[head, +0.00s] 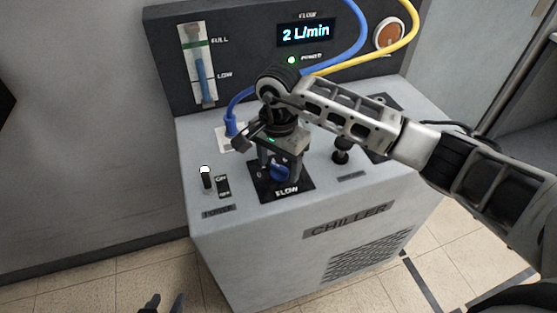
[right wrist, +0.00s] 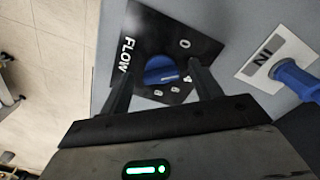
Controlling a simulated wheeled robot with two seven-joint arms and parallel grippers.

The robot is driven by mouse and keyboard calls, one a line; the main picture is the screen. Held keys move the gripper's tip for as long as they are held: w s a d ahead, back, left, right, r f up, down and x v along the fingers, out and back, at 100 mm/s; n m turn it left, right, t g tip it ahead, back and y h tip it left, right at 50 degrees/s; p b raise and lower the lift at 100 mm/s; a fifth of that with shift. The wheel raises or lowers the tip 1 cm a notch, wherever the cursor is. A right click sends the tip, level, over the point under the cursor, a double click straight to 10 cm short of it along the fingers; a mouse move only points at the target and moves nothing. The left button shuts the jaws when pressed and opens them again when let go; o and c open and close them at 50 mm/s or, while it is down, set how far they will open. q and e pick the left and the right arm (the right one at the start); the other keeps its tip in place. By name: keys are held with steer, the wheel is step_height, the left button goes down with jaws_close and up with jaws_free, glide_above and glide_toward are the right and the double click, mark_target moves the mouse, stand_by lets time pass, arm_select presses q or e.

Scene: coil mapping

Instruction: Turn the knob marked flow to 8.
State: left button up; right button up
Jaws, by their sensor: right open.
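The blue flow knob (head: 281,173) sits on a black plate marked FLOW (head: 268,192) on the chiller's top. In the right wrist view the knob (right wrist: 161,70) shows between the fingers, with a 0 and several small marks around it; the smaller ones are hard to read. My right gripper (head: 280,170) points down over the knob. Its fingers stand apart on either side of it, with gaps visible in the wrist view. The display (head: 306,32) reads 2 L/min. My left gripper (head: 165,303) shows only its two separated fingertips at the bottom edge, empty.
A power switch (head: 207,180) stands left of the FLOW plate. A blue hose (head: 232,120) plugs in behind it. A black fitting (head: 342,151) stands to the right, and a yellow hose (head: 385,48) passes above. A level gauge (head: 199,65) is on the back panel.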

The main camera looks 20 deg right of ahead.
steer(key=c, duration=1)
